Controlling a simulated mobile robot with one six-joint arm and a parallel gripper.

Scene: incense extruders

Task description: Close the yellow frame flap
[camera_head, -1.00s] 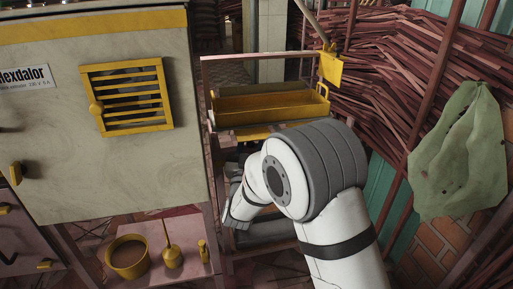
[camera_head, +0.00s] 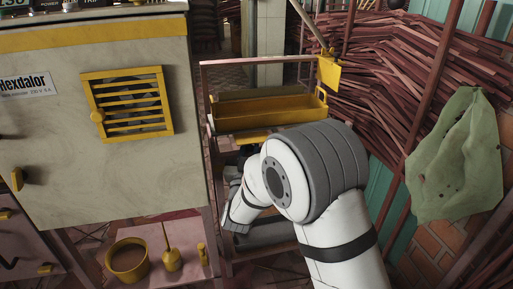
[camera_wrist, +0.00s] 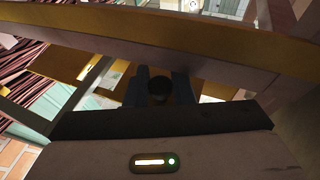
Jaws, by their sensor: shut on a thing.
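In the wrist view, my gripper's two dark fingers (camera_wrist: 159,88) are shut on a dark round part (camera_wrist: 158,86), in shadow. A long yellow edge (camera_wrist: 190,36) with a paler strip below it crosses just beyond the fingers. In the head view my arm covers the fingers and the contact.
A yellow tray (camera_head: 268,114) sits in the rack right of the cabinet. Bundled reddish sticks (camera_head: 400,50) and a green cloth (camera_head: 456,155) are at the right. A yellow pot (camera_head: 128,262) stands on the low shelf, lower left.

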